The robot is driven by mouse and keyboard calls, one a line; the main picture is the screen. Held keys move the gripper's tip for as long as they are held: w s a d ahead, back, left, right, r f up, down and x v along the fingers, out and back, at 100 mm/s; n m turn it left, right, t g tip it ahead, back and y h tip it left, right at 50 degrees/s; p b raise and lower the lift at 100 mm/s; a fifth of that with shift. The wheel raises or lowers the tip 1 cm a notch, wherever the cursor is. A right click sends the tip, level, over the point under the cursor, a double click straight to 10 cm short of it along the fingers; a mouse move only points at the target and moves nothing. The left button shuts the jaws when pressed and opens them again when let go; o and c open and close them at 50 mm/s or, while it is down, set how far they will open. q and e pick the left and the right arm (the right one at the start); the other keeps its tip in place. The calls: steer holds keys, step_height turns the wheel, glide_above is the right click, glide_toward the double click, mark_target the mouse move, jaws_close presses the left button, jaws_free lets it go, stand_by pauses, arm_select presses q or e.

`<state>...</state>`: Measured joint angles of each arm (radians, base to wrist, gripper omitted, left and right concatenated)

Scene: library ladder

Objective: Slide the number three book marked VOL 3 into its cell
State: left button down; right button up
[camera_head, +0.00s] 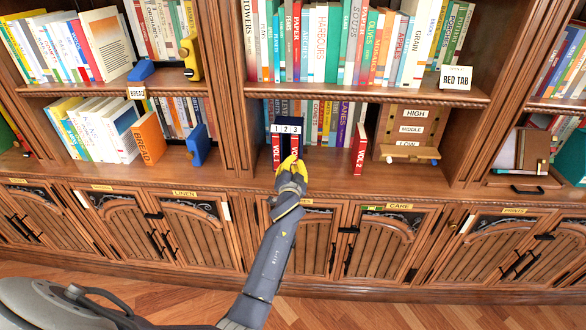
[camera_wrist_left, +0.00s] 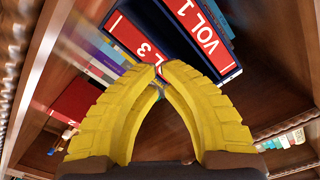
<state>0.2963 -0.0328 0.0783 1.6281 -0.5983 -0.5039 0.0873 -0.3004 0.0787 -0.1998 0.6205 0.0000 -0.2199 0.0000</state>
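The red VOL 3 book (camera_head: 294,146) is upright in the right cell of a dark blue holder (camera_head: 286,118) labelled 1, 2, 3. Its spine also shows in the wrist view (camera_wrist_left: 135,38), partly hidden. The red VOL 1 book (camera_head: 276,153) stands in the left cell; its spine shows in the wrist view (camera_wrist_left: 207,35). My left gripper (camera_head: 290,161) is right in front of VOL 3. In the wrist view its yellow fingertips (camera_wrist_left: 161,68) meet by that spine, with nothing seen between them. Whether they touch it is unclear. My right gripper is out of view.
Another red VOL book (camera_head: 360,149) stands alone to the right on the shelf, its number too small to read. A wooden board labelled HIGH, MIDDLE, LOW (camera_head: 410,127) is further right. Shelf space between holder and loose book is clear.

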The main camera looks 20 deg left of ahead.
arm_select(q)
steer(key=shift+x, duration=1.25)
steer(key=shift+w+a, duration=0.2)
steer(key=shift+w, duration=0.4)
steer(key=shift+s, duration=0.1)
